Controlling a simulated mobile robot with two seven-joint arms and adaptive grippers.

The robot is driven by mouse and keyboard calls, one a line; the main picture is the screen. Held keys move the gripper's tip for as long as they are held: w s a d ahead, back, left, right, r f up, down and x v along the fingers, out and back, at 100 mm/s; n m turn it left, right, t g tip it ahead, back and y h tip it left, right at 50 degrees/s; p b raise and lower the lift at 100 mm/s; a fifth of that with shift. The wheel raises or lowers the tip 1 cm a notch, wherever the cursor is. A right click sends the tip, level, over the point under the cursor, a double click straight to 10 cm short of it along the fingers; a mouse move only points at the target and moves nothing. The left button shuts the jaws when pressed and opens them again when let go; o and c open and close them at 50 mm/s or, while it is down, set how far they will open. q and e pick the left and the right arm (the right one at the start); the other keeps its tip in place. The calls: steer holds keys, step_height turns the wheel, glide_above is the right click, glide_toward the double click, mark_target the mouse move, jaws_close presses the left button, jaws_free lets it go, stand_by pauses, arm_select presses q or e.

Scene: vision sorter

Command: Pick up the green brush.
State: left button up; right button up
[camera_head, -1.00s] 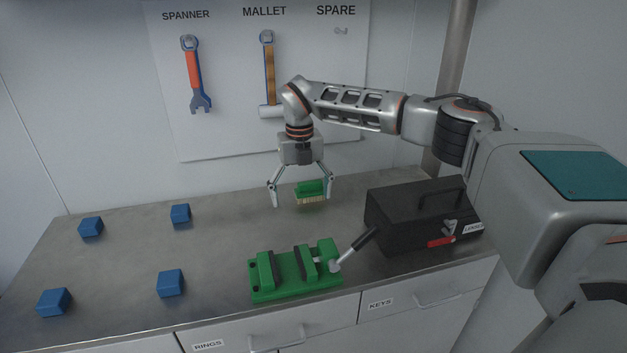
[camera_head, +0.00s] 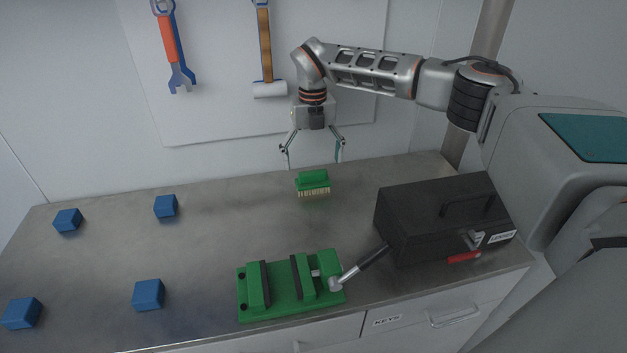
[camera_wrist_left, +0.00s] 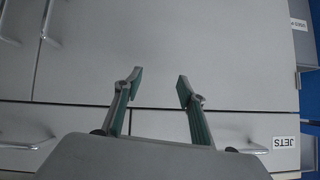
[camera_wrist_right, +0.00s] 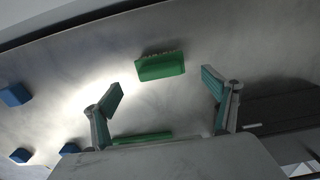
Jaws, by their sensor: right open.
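The green brush (camera_head: 313,181), with pale bristles along its lower side, rests on the metal worktop toward the back. My right gripper (camera_head: 312,155) is open and empty above the brush, fingers pointing down, apart from it. In the right wrist view the brush (camera_wrist_right: 160,66) lies beyond the spread fingertips (camera_wrist_right: 163,85), with nothing between them. My left gripper (camera_wrist_left: 159,85) shows only in the left wrist view; it is open and empty in front of grey drawer fronts.
A green vise (camera_head: 288,288) with a lever stands at the worktop's front. A black toolbox (camera_head: 440,215) stands right of it. Several blue blocks (camera_head: 166,206) lie on the left. A tool board (camera_head: 215,100) hangs behind. The worktop between blocks and brush is clear.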

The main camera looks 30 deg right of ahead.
mark_target(313, 172)
step_height(313, 172, down, 6)
steer(key=shift+p, duration=0.35)
steer(key=c, duration=1.2)
